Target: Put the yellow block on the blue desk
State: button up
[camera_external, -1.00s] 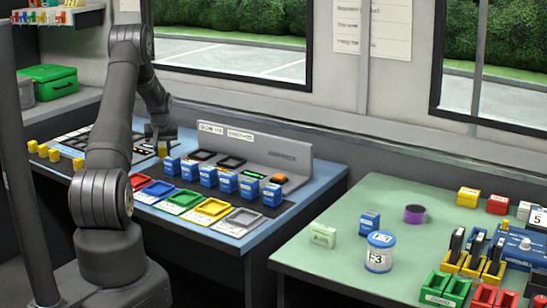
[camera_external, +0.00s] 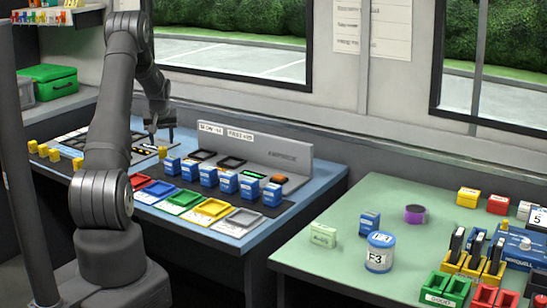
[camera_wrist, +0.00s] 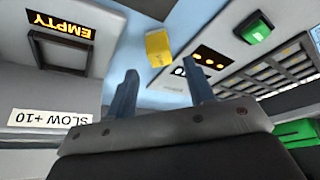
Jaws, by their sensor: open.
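A small yellow block (camera_external: 162,152) stands on the blue desk (camera_external: 325,180), beside the row of blue blocks. In the wrist view the yellow block (camera_wrist: 158,47) rests on a pale blue surface, beyond the fingertips and apart from them. My gripper (camera_external: 160,135) hangs above the desk over this block, with a gap between them. In the wrist view my gripper (camera_wrist: 160,80) has its two fingers spread and nothing between them. More yellow blocks (camera_external: 43,150) stand in a row along the desk's left edge.
Several blue blocks (camera_external: 208,175) stand in a row behind coloured trays (camera_external: 183,199). A grey console (camera_external: 275,154) rises at the desk's back. A green table (camera_external: 340,262) with boxes and a jar stands at right. A display panel (camera_wrist: 210,57) lies close to the yellow block.

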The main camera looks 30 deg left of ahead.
aim_at(162, 148)
jog(key=v, duration=0.6)
jog(key=shift+r, duration=0.25)
jog(key=shift+s+d, duration=0.1)
jog(key=shift+s, duration=0.05)
jog(key=x, duration=1.2)
jog(key=shift+f, duration=0.3)
notch_tip(162, 148, up, 3)
jog(key=shift+r, duration=0.7)
